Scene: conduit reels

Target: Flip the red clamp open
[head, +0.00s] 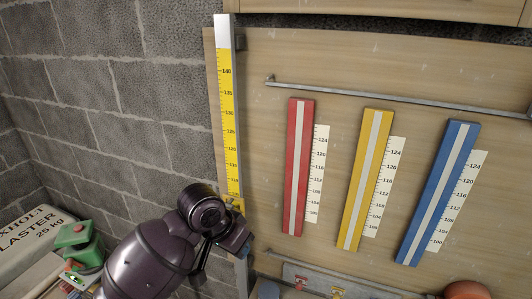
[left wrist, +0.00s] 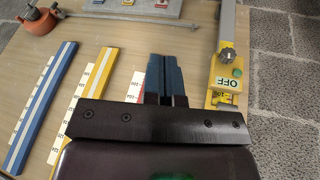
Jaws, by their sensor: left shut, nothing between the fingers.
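A grey metal plate (head: 319,279) at the bottom of the head view carries a small red piece (head: 301,283), which looks like the red clamp, and a yellow one (head: 338,292). The plate (left wrist: 140,14) and the red piece (left wrist: 160,3) also show at the top edge of the left wrist view, cut off, so I cannot tell the clamp's position. My left gripper (head: 238,240) is in front of the board, beside the yellow pole. In the left wrist view its blue fingers (left wrist: 165,75) are together and empty, apart from the red piece. My right gripper is out of view.
Red (head: 297,165), yellow (head: 365,180) and blue (head: 438,195) striped bars with scales stand on the wooden board. A yellow measuring pole (head: 228,120) carries an OFF knob (left wrist: 226,58). A metal rail (head: 390,95) crosses above. A plaster bag (head: 35,245) lies left.

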